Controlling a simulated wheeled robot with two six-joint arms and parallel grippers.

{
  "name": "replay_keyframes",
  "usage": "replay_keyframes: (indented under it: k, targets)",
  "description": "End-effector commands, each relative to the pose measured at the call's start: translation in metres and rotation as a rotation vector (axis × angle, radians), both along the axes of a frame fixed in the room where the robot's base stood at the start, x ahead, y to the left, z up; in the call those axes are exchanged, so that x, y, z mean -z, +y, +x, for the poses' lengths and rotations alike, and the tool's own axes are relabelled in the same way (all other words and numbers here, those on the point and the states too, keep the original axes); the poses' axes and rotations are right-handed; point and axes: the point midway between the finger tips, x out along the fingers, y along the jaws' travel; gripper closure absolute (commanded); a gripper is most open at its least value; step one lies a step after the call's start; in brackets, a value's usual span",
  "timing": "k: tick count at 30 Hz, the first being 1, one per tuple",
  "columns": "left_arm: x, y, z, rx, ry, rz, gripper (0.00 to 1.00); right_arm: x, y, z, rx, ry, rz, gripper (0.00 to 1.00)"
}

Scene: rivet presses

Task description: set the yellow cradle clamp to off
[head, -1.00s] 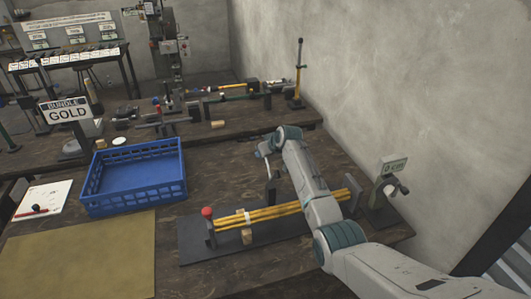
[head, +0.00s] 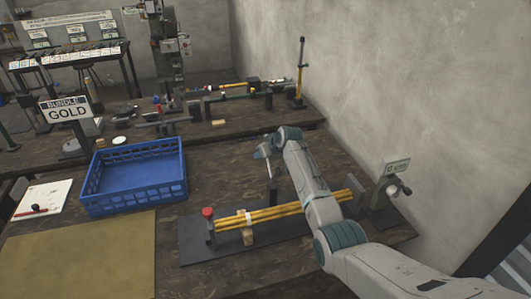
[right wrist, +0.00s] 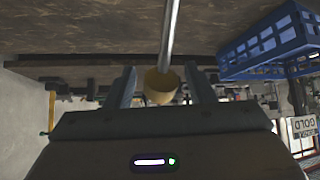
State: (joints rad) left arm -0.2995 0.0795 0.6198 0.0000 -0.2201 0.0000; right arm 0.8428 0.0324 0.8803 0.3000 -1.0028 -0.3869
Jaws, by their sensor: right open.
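The bundle of yellow rods (head: 275,214) lies in a cradle on a dark base plate (head: 200,246). A red knob (head: 208,212) tops a post at the cradle's left end. My right gripper (head: 262,151) is above and behind the rods in the head view. In the right wrist view my right gripper (right wrist: 160,82) is open, with a yellow knob (right wrist: 160,90) on a metal rod (right wrist: 170,35) between its fingers. I cannot tell whether the fingers touch the knob. My arm hides part of the cradle. My left gripper is not in view.
A blue crate (head: 134,196) stands left of the cradle, with a tan mat (head: 80,262) in front of it. A small gauge stand (head: 392,187) is at the right by the wall. A second bench with tools (head: 220,132) is behind.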

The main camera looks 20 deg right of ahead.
Motion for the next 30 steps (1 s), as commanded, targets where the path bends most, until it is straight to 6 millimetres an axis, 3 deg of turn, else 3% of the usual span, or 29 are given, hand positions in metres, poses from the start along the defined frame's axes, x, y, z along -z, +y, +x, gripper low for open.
replay_keyframes:
  k: [8, 21, 30]
  targets:
    - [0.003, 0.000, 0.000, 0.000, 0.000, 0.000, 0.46, -0.010, -0.003, -0.008, 0.001, -0.002, 0.000, 0.51]
    - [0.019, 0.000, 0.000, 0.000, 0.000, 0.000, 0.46, -0.057, -0.018, -0.054, 0.000, -0.002, -0.001, 0.51]
    - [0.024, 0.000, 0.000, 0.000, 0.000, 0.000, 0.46, -0.076, -0.024, -0.070, 0.001, 0.000, -0.001, 0.51]
